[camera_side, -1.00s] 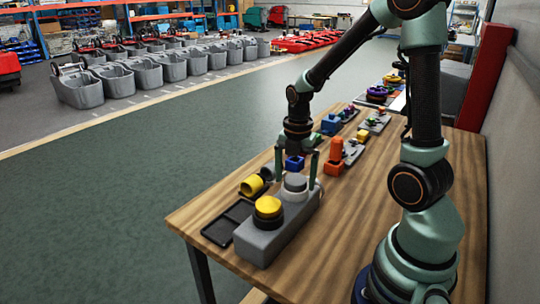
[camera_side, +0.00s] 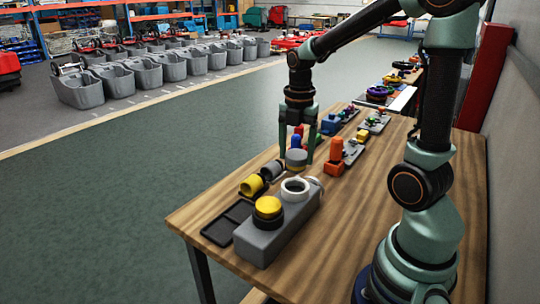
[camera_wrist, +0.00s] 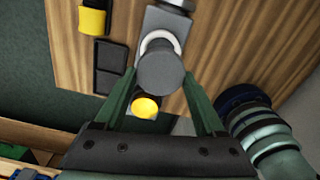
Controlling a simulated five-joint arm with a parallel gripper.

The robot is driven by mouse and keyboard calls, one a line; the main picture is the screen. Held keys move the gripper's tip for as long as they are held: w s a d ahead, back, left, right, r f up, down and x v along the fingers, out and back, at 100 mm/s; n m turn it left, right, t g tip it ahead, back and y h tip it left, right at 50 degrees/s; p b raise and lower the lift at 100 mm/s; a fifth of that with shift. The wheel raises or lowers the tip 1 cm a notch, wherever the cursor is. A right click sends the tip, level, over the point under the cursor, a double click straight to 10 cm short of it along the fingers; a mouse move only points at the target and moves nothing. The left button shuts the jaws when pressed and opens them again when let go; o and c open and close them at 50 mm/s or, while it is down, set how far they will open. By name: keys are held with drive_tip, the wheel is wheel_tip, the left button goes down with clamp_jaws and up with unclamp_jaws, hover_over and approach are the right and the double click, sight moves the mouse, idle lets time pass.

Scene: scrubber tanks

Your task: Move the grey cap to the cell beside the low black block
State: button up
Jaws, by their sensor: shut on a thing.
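My gripper (camera_side: 297,160) is shut on the grey cap (camera_side: 296,155) and holds it upright, clear above the grey block (camera_side: 270,240). The cap (camera_wrist: 162,72) also shows between the fingers in the wrist view. On the grey block, a pale ring (camera_side: 295,185) stands open, with a yellow cap (camera_side: 267,206) in front of it. Left of the block lies a black tray (camera_side: 219,232) with cells. A yellow cylinder (camera_side: 250,186) lies on its side at the tray's far part, with a dark grey piece (camera_side: 273,170) beyond it. I cannot single out the low black block.
Orange (camera_side: 336,148) and blue (camera_side: 330,124) pieces stand farther back on the wooden table (camera_side: 370,190). The table's left edge runs close beside the tray. Bare wood lies right of the grey block.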

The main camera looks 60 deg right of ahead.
wheel_tip(320, 180, up, 13)
idle(0.3)
drive_tip(key=shift+r, duration=0.9)
idle(0.7)
wheel_tip(320, 180, up, 5)
hover_over(296, 155)
drive_tip(key=shift+d, duration=0.1)
idle(0.9)
drive_tip(key=shift+f, duration=0.1)
drive_tip(key=w+a+f, duration=0.4)
drive_tip(key=w+f, duration=0.2)
drive_tip(key=f, duration=0.1)
drive_tip(key=w+a+f, duration=0.4)
drive_tip(key=w+f, duration=0.1)
drive_tip(key=f, duration=0.2)
drive_tip(key=shift+w+f, duration=0.15)
drive_tip(key=shift+f, duration=4.9)
drive_tip(key=shift+w+f, duration=0.1)
drive_tip(key=shift+f, duration=4.9)
drive_tip(key=shift+f, duration=0.15)
